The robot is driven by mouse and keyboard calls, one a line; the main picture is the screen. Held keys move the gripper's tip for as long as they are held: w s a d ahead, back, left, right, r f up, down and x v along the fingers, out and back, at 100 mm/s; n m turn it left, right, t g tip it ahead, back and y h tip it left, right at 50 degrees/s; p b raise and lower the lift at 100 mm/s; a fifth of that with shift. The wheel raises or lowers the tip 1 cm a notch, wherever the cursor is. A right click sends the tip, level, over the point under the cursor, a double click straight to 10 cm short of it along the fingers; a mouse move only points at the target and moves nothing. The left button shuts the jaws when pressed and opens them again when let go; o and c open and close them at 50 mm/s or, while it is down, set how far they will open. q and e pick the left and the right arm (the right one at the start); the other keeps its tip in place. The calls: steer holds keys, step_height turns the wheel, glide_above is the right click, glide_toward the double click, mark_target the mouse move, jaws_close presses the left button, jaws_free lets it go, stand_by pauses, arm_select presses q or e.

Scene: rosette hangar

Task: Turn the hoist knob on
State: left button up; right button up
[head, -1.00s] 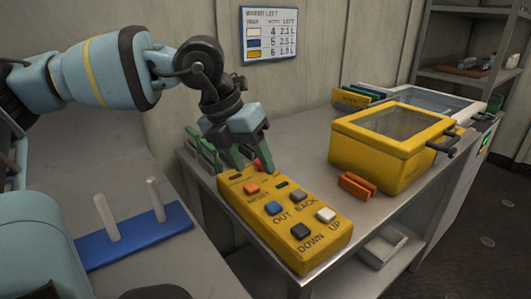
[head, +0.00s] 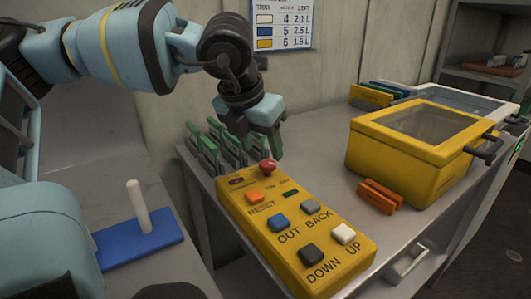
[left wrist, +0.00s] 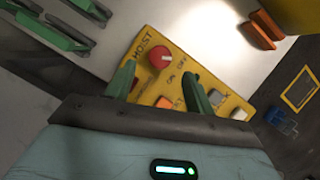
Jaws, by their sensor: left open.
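The red hoist knob (head: 267,167) is at the far end of the yellow control box (head: 330,262). In the left wrist view the knob (left wrist: 160,58) shows beside the words HOIST, ON and OFF; I cannot tell its setting for sure. My left gripper (head: 272,152) is open and empty, its green fingers just above and behind the knob in the head view. In the left wrist view the fingers (left wrist: 158,72) spread to either side, with the knob in line with the gap, apparently not touched. My right gripper is not in view.
Green clips (head: 212,150) stand behind the box. Orange blocks (head: 380,196) and a yellow lidded bin (head: 395,160) are to the right. The box has several push buttons, including an orange one (head: 255,196). A blue base with a white peg (head: 138,205) lies left.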

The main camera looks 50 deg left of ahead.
mark_target(267, 163)
arm_select(q)
steer(key=shift+x, duration=2.2)
steer(key=c, duration=1)
